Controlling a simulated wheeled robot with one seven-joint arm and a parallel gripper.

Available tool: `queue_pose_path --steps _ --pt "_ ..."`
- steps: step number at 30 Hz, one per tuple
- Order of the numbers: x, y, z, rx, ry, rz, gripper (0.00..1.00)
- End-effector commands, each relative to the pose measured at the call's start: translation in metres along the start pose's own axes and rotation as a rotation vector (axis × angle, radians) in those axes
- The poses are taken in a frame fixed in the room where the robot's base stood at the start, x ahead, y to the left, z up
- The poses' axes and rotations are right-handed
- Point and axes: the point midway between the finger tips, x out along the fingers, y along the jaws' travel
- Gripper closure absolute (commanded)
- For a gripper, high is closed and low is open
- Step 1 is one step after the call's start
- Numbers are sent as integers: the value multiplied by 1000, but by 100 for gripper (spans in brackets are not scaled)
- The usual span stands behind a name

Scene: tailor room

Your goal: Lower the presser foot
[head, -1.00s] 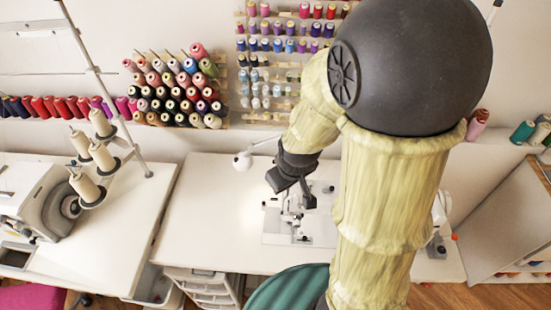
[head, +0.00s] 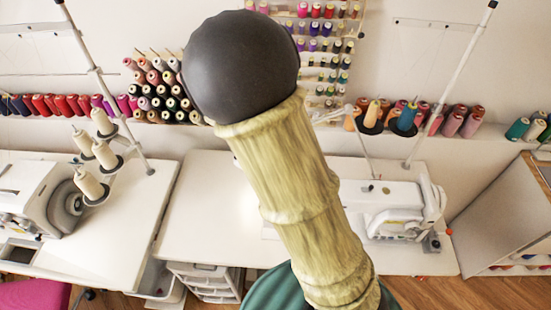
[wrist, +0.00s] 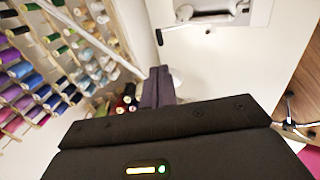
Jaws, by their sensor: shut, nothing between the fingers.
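The white sewing machine (head: 398,208) stands on the right part of the middle table in the head view. Its left part, where the presser foot would show, is hidden behind my arm. My gripper (wrist: 157,72) shows in the wrist view, its dark fingers together with nothing between them. In the head view my own arm hides it. The presser foot cannot be made out in either view. At the top of the wrist view is a white machine part with a grey plate (wrist: 212,14); I cannot tell which machine it belongs to.
Thread spools (head: 160,100) fill a rack on the wall behind the middle table (head: 200,215). An overlock-like machine (head: 40,200) with thread cones stands on the left table. The left part of the middle table is bare. A thread stand pole (head: 450,85) rises behind the sewing machine.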

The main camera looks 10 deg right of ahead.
Motion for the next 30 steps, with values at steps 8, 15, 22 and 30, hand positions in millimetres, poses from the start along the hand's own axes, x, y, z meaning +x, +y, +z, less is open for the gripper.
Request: queue_pose_path --steps 8,15,22,30 --pt "26 -1 1 2 -2 -2 100" --pt "58 0 1 1 -3 -3 100" --pt "89 0 1 1 -2 -2 100" --pt "121 0 1 2 -2 -4 100"
